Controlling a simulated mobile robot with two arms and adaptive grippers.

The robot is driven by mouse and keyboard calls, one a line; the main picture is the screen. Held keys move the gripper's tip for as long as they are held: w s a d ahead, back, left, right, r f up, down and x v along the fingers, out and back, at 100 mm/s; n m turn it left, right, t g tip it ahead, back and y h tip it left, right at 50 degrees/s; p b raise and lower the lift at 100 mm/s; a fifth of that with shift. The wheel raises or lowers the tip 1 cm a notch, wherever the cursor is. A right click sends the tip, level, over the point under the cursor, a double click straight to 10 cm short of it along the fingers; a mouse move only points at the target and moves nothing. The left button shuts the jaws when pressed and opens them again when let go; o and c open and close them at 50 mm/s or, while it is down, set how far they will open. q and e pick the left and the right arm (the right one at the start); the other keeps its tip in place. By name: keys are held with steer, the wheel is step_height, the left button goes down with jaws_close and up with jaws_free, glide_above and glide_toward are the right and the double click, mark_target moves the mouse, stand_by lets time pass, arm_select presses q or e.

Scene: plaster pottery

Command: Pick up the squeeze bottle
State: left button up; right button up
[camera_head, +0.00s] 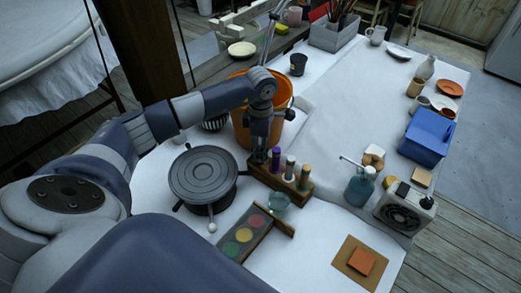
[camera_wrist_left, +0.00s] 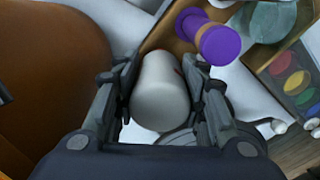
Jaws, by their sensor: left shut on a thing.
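My left gripper (camera_head: 259,150) is at the left end of a small wooden rack (camera_head: 268,178). In the left wrist view, the gripper (camera_wrist_left: 160,72) is shut on a pale grey-white cylinder (camera_wrist_left: 160,95), which looks like the squeeze bottle, with one finger on each side of it. In the head view this bottle is mostly hidden by the gripper. Whether it is still seated in the rack or lifted, I cannot tell. A purple-capped bottle (camera_wrist_left: 218,42) stands beside it in the rack. My right gripper is not in view.
An orange bucket (camera_head: 241,123) stands close behind the gripper. A grey turntable (camera_head: 203,175) is to its left. A paint palette (camera_head: 243,236) lies in front. A teal pump bottle (camera_head: 359,189) and blue bin (camera_head: 427,135) stand to the right. The white table's centre is clear.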

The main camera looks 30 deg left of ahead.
arm_select(q)
step_height(320, 180, up, 17)
steer(key=b, duration=0.3)
stand_by(1.1)
